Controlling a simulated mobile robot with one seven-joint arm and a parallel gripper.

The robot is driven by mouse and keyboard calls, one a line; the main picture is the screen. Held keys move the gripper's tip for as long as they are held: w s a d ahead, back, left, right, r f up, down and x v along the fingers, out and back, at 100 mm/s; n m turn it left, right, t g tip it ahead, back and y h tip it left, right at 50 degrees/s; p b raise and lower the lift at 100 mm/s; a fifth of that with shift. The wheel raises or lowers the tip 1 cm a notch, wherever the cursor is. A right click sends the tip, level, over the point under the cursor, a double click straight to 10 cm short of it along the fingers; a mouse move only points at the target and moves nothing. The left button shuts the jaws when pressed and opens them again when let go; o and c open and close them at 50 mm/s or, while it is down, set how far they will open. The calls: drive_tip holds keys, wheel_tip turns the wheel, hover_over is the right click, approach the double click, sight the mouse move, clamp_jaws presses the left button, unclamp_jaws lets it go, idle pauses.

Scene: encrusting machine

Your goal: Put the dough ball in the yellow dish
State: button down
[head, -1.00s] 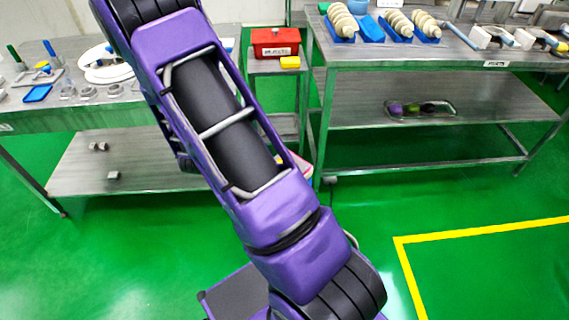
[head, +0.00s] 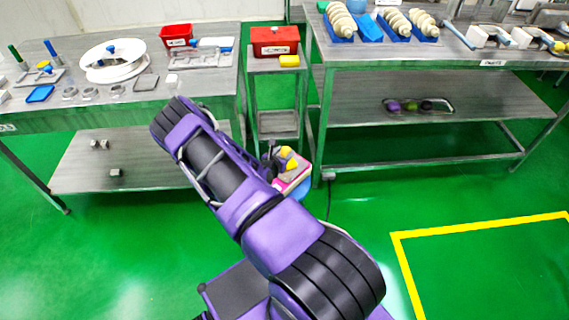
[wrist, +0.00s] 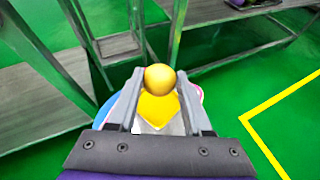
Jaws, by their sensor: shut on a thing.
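The dough ball (wrist: 160,77) is a round golden-yellow thing between my fingertips in the wrist view. My gripper (wrist: 160,84) is shut on it. A flat yellow piece (wrist: 158,108) shows beneath the ball in the wrist view; a yellow piece (head: 288,153) also shows beside my gripper in the head view. A small yellow thing (head: 289,61) sits on the small cart's top at its front edge. I cannot tell which is the yellow dish.
A pink and white item (head: 294,178) over a blue round thing (head: 302,189) stands close to my gripper. The small cart holds a red box (head: 275,41). A cluttered table (head: 150,93) is on the left, a shelved table (head: 440,66) on the right. Green floor is clear in front.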

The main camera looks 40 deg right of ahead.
drive_tip(key=shift+f+b, duration=0.45)
drive_tip(key=shift+f, duration=2.25)
drive_tip(key=shift+f, duration=0.2)
drive_tip(key=c, duration=0.6)
unclamp_jaws()
drive_tip(key=shift+r, duration=0.2)
drive_tip(key=shift+s+a+r, duration=0.1)
drive_tip(key=shift+a+r, duration=0.05)
drive_tip(key=shift+a, duration=0.1)
drive_tip(key=p+v, duration=0.1)
drive_tip(key=v, duration=1)
drive_tip(key=shift+s+a+p, duration=0.1)
drive_tip(key=shift+a+p, duration=0.1)
drive_tip(key=shift+p, duration=0.15)
